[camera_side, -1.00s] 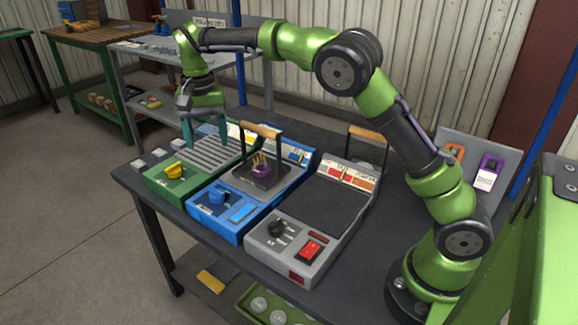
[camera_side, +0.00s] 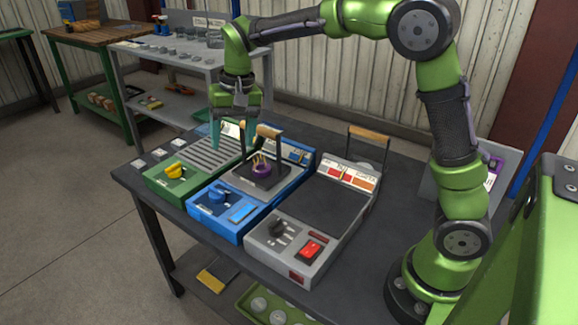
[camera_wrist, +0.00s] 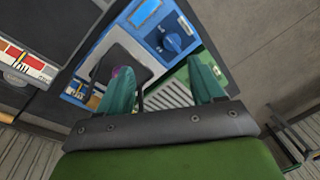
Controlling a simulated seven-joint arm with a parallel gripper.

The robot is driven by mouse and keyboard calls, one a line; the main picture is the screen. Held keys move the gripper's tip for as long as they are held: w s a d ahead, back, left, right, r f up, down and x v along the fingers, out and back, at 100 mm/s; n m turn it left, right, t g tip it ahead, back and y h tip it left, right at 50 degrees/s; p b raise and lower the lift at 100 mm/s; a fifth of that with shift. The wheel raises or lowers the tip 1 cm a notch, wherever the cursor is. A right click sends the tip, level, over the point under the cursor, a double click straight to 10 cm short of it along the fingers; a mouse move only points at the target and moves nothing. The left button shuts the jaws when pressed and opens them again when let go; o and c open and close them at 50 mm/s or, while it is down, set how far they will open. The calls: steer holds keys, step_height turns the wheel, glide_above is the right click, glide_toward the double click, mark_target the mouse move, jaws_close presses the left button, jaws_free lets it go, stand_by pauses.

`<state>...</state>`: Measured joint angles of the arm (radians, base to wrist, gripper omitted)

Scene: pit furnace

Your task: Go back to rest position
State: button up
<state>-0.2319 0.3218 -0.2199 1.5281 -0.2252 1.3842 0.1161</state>
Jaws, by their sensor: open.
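My gripper (camera_side: 232,122) is open, its teal fingers pointing down above the back of the green and blue devices. In the wrist view its two fingers (camera_wrist: 165,88) are apart, with nothing held between them. The green device (camera_side: 180,172) with a yellow knob and grey slatted top stands at the left of the table. The blue device (camera_side: 222,222) beside it carries a dark tray with a wooden handle and a purple item (camera_side: 262,171) on it. The blue device also shows below the fingers in the wrist view (camera_wrist: 165,45). Whether a finger touches the handle cannot be told.
A grey device (camera_side: 285,250) with a red switch stands at the right, a wooden handle (camera_side: 368,133) upright behind it. The dark table (camera_side: 365,235) is bare between it and my base. A grey shelf (camera_side: 165,55) stands behind the table.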

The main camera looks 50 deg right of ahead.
steer(key=s+r+n+t, duration=0.1)
steer(key=s+t, duration=0.2)
steer(key=s, duration=0.8)
steer(key=s+d+r+n+t+y, duration=0.1)
steer(key=s+t, duration=0.1)
steer(key=s, duration=0.8)
steer(key=shift+s+r+t, duration=0.35)
steer(key=shift+s+t, duration=0.05)
